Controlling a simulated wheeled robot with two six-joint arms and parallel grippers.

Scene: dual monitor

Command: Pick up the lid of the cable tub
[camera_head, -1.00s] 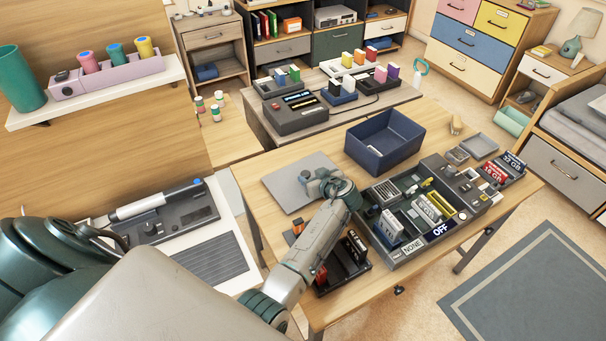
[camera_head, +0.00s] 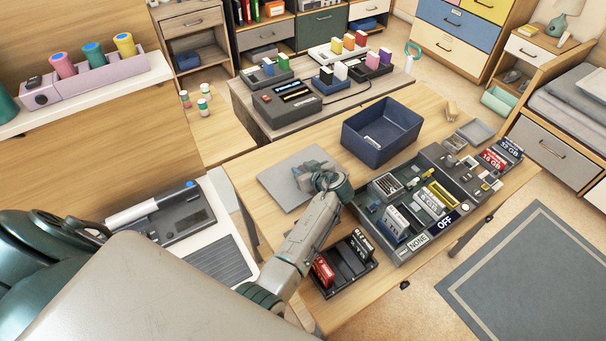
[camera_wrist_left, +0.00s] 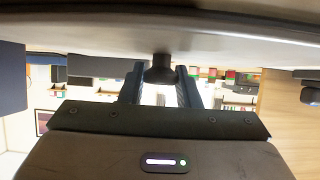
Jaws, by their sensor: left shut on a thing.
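The lid (camera_head: 283,184) is a flat, light grey panel at the left part of the table, left of the dark blue open cable tub (camera_head: 372,148). My left gripper (camera_head: 304,172) is over the lid. In the left wrist view, the lid (camera_wrist_left: 225,42) spans the top of the picture, and its black knob (camera_wrist_left: 160,70) sits between the fingers of my left gripper (camera_wrist_left: 161,84), which is shut on it. I cannot tell whether the lid touches the table or is slightly above it. My right gripper is not in view.
A dark grey organiser tray (camera_head: 398,255) with several small parts lies right of my arm. A black rack (camera_head: 352,278) with labelled cards stands near the table's front edge. A second desk (camera_head: 245,100) with devices stands behind. Bare table (camera_head: 240,172) shows at the left corner.

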